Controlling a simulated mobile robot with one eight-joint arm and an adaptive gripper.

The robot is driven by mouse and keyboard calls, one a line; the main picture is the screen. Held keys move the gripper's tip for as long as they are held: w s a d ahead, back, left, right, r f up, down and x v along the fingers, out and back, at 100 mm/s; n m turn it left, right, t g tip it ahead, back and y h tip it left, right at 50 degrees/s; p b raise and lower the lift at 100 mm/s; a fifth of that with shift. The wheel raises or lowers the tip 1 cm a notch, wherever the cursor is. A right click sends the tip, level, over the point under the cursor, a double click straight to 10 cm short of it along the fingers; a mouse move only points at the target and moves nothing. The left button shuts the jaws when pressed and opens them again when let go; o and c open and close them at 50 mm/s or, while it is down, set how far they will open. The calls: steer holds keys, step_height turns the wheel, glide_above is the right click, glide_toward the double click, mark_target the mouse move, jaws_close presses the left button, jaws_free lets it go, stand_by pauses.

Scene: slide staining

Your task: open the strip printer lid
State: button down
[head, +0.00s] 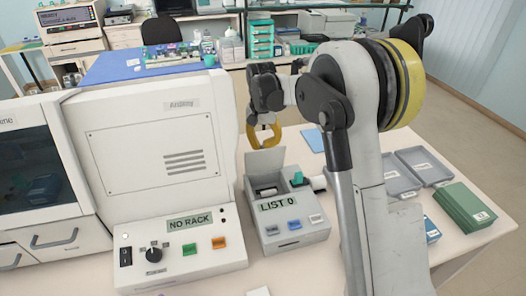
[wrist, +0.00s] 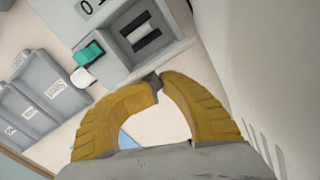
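The strip printer (head: 290,238) is a small grey box with a "LIST 0" display, standing on the table. Its lid (head: 265,162) is raised, standing roughly upright at the back. The open bay with a pale roll (head: 267,191) shows in front of it. In the wrist view the open bay (wrist: 144,36) shows a dark slot with a white strip. My gripper (head: 263,142) is just above and behind the lid's top edge. Its yellow fingers curve together, tips meeting (wrist: 157,86). A small grey piece shows at the tips; I cannot tell whether it is the lid's edge.
A large white stainer with a "NO RACK" display (head: 188,223) stands close on the printer's left. Grey trays (head: 425,166) and a green box (head: 464,208) lie on the right. A teal piece (head: 297,179) sits on the printer's right side.

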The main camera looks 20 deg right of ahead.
steer(key=shift+w+d+f, duration=0.1)
steer(key=shift+w+d, duration=0.15)
steer(key=shift+w, duration=0.2)
steer(key=shift+d, duration=0.1)
steer(key=c, duration=1.6)
jaws_free()
steer(key=o, duration=0.3)
steer(key=shift+w+d+f, duration=0.1)
steer(key=shift+w+d, duration=0.1)
steer(key=shift+d, duration=0.2)
steer(key=r, duration=1.2)
steer(key=shift+a, duration=0.2)
